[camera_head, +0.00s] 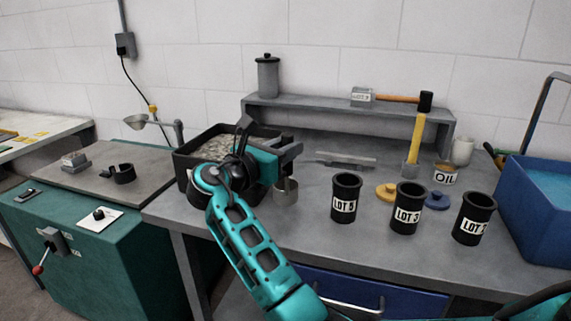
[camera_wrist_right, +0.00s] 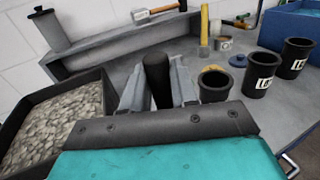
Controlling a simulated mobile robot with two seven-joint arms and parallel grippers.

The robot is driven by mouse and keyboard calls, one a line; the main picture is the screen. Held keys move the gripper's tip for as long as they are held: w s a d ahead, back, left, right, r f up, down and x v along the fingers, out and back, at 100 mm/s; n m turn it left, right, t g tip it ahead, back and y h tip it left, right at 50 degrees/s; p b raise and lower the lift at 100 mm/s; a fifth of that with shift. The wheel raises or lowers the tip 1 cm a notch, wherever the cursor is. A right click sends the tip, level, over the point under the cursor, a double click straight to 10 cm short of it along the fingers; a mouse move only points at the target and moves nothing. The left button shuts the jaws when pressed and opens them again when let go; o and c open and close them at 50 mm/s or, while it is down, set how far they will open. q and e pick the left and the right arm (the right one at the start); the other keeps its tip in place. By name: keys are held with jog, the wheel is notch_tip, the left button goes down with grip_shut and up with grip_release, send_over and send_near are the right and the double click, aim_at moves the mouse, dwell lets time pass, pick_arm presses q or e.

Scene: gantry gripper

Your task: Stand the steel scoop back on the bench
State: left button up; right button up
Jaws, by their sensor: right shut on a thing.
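My right gripper (camera_head: 290,152) is shut on the scoop, over the bench just right of the tray of pale pieces. The steel cup of the scoop (camera_head: 285,190) hangs below the fingers in the head view. I cannot tell whether its bottom touches the bench. In the right wrist view the scoop's dark handle (camera_wrist_right: 157,80) stands between the two grey fingers (camera_wrist_right: 158,92); the cup is hidden there. The grey bench (camera_head: 315,225) has bare surface around the scoop. My left gripper is not in view.
A black tray of pale pieces (camera_head: 185,165) is close on the left. Black canisters marked LOT (camera_head: 344,205) stand to the right, with yellow (camera_head: 386,192) and blue (camera_head: 437,201) lids. A hammer (camera_head: 400,98) lies on the raised shelf. A blue bin (camera_head: 520,215) is far right.

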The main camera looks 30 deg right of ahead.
notch_tip(320, 180, down, 3)
jog(key=shift+f, duration=0.15)
jog(key=o, duration=1)
jog(key=shift+f, duration=0.1)
jog(key=shift+c, duration=0.2)
jog(key=shift+a, duration=0.1)
jog(key=v, duration=1.1)
jog(key=shift+a, duration=0.4)
jog(key=shift+s, duration=0.1)
